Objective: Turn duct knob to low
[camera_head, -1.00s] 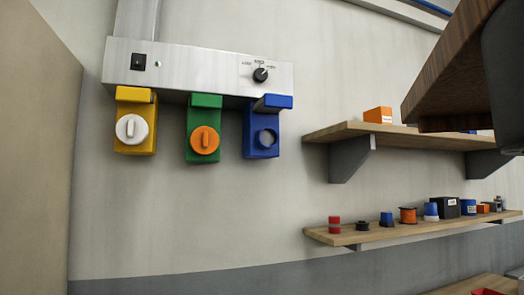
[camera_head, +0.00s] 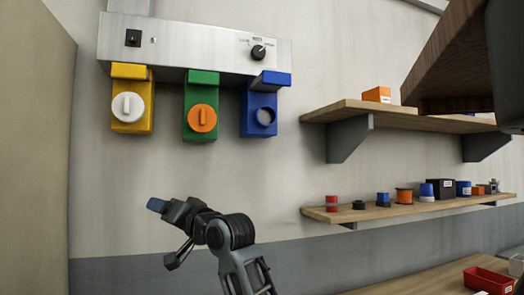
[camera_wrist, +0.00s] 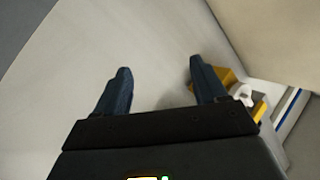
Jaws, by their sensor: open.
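A metal panel (camera_head: 190,36) on the wall carries a round black knob (camera_head: 258,52) at its right, with small labels too small to read. No lettering tells which is the duct knob. My gripper (camera_head: 157,205) is below the yellow unit, empty and apart from every knob. In the wrist view its fingers (camera_wrist: 162,78) are spread, with the yellow unit (camera_wrist: 228,78) beyond the right finger.
Two wooden shelves stand at the right, the upper one (camera_head: 400,112) with an orange box (camera_head: 377,95), the lower one (camera_head: 330,215) with several small items. A red tray (camera_head: 488,280) lies at the lower right. A dark wooden piece (camera_head: 450,65) hangs at the upper right. The wall below the units is clear.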

